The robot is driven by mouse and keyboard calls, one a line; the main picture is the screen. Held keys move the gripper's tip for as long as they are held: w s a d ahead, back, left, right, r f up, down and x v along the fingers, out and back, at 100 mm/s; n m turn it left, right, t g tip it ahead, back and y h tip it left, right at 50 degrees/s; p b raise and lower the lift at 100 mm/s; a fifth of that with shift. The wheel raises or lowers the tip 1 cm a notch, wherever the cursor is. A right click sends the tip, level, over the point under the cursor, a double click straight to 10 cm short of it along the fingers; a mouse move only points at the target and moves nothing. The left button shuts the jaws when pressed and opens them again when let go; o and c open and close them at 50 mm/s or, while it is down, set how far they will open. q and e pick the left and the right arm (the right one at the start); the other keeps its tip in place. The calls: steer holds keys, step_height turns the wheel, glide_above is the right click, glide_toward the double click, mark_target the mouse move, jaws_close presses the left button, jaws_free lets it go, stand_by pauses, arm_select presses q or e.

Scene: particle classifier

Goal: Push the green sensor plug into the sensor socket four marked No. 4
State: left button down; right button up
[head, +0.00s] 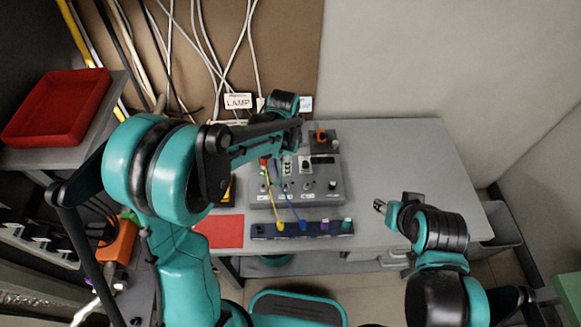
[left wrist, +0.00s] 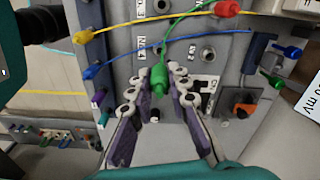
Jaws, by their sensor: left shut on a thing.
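The green sensor plug (left wrist: 158,78) is between the fingertips of my left gripper (left wrist: 158,86) in the left wrist view, shut on it. Its green cable (left wrist: 185,16) runs up and to the right. The plug is over the face of the grey control box (head: 335,198), near the sockets; whether its tip touches the panel is hidden. In the head view my left arm covers the box's back left part. My right gripper (head: 380,206) is off to the box's right, small and empty-looking.
A yellow cable (head: 271,200) and a blue cable (head: 293,207) run from the box to a dark plug rack (head: 262,231) in front. A red mat (head: 219,231) lies left. The table's right side (head: 420,155) is clear.

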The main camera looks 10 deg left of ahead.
arm_select(q)
steer(key=shift+f+b, duration=2.4)
steer(key=shift+f, duration=0.55)
steer(key=shift+f+b, duration=1.35)
steer(key=shift+f, duration=0.05)
steer(key=c, duration=1.3)
jaws_free()
steer(key=shift+c, duration=0.2)
steer(key=shift+r, duration=0.1)
step_height(320, 180, up, 12)
steer(key=shift+f, duration=0.1)
